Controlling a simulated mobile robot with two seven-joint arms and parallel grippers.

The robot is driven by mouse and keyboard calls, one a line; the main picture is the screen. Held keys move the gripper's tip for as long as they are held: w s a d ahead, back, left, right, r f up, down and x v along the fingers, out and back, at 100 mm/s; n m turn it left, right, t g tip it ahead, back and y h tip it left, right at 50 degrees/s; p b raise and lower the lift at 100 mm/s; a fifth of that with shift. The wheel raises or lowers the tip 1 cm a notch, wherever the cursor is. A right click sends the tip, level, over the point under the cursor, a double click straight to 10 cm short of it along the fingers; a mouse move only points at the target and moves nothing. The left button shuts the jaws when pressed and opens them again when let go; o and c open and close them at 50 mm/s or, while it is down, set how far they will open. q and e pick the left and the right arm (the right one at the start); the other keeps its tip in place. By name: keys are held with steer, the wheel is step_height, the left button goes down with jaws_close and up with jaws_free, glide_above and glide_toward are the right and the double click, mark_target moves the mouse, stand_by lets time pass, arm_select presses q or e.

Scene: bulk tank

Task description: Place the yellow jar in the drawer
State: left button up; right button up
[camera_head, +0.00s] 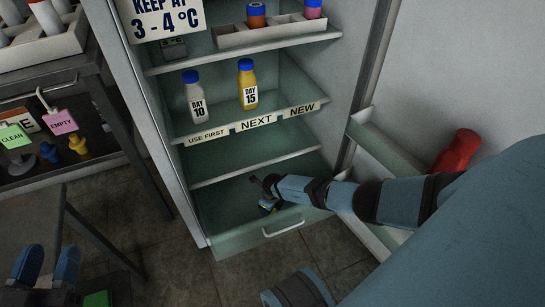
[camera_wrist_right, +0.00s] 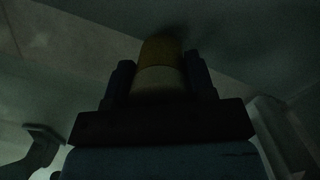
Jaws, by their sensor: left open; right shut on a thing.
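The yellow jar (camera_wrist_right: 160,52) is between the fingers of my right gripper (camera_wrist_right: 160,80) in the dark right wrist view. It has a paler band around it. In the head view a small bit of yellow (camera_head: 268,204) shows at the right gripper (camera_head: 267,207), inside the outline of the drawer. The drawer (camera_head: 240,240) is at the bottom of the fridge, pulled out, with a pale handle on its front. Whether the jar touches the drawer floor I cannot tell. My left gripper (camera_head: 47,264) is open and empty at the lower left.
Above the drawer is a shelf with a DAY 10 bottle (camera_head: 198,97) and a DAY 15 bottle (camera_head: 247,84). The fridge door (camera_head: 470,70) stands open at the right, with a red bottle (camera_head: 457,150) in its rack. A dark cart (camera_head: 75,150) stands left.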

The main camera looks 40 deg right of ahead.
steer(key=shift+f, duration=0.25)
steer(key=o, duration=0.9)
steer(key=shift+o, duration=0.2)
